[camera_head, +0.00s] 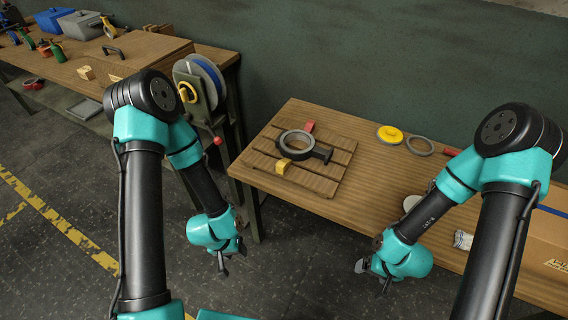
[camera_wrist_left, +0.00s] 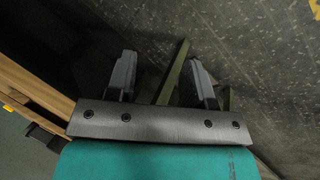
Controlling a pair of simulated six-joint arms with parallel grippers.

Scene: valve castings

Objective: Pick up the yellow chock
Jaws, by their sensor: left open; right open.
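The yellow chock (camera_head: 283,167) lies on the slatted wooden board (camera_head: 318,190) on the workbench, at the near side of a dark ring-shaped casting with a handle (camera_head: 296,143). A red chock (camera_head: 309,126) sits at the ring's far side. My left gripper (camera_head: 222,270) is open and empty, left of the bench and away from the chock; its two fingers (camera_wrist_left: 160,80) show in the left wrist view over the floor. My right gripper (camera_head: 371,279) is open and empty near the bench's front edge, right of the board.
A yellow disc (camera_head: 389,135) and a dark ring (camera_head: 420,146) lie on the bench behind my right arm. A cardboard box (camera_head: 545,245) is at far right. A blue reel (camera_head: 205,80) stands behind my left arm. Bare bench top (camera_head: 375,185) lies right of the board.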

